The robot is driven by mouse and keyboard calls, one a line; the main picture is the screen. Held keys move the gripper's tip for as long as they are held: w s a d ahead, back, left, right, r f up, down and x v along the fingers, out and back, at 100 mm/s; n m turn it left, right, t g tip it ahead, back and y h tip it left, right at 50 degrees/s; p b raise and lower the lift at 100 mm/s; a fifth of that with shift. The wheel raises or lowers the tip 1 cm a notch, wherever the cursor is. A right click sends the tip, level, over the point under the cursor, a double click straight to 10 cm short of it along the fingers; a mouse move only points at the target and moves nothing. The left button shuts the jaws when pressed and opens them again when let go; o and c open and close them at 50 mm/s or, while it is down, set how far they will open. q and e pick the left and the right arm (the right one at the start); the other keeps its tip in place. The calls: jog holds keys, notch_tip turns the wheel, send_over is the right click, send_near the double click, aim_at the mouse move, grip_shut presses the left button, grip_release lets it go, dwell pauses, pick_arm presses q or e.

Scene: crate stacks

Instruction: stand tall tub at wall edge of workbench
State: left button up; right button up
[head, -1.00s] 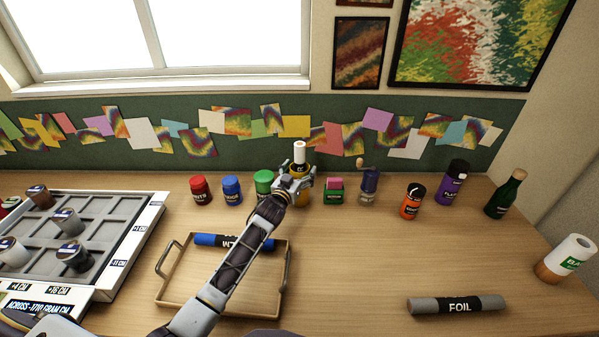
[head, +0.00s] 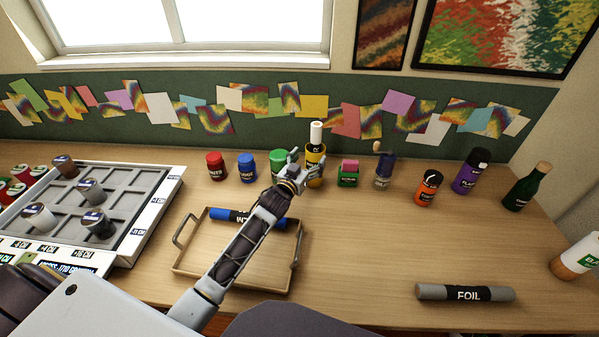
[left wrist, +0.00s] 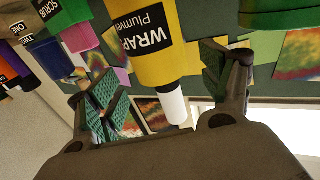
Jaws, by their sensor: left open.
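A tall yellow tub (head: 315,165) with a black label and a white top stands upright near the wall edge of the workbench (head: 350,240). It is the likely tall tub, though no label says so. In the left wrist view the yellow tub (left wrist: 163,55) reads "WRAP" and appears between the spread fingers, with gaps on both sides. My left gripper (head: 300,170) is open, just in front of and left of the tub in the head view, hiding part of its lower body. My right gripper is not in view.
Green (head: 279,160), blue (head: 247,167) and red (head: 216,165) tubs stand left of it. A wooden tray (head: 235,283) with a blue roll and a grey foil roll (head: 465,293) lie nearer.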

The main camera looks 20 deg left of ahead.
pick_arm(q)
jog(key=s, duration=0.6)
jog(key=shift+s+a, duration=0.25)
jog(key=shift+a, duration=0.15)
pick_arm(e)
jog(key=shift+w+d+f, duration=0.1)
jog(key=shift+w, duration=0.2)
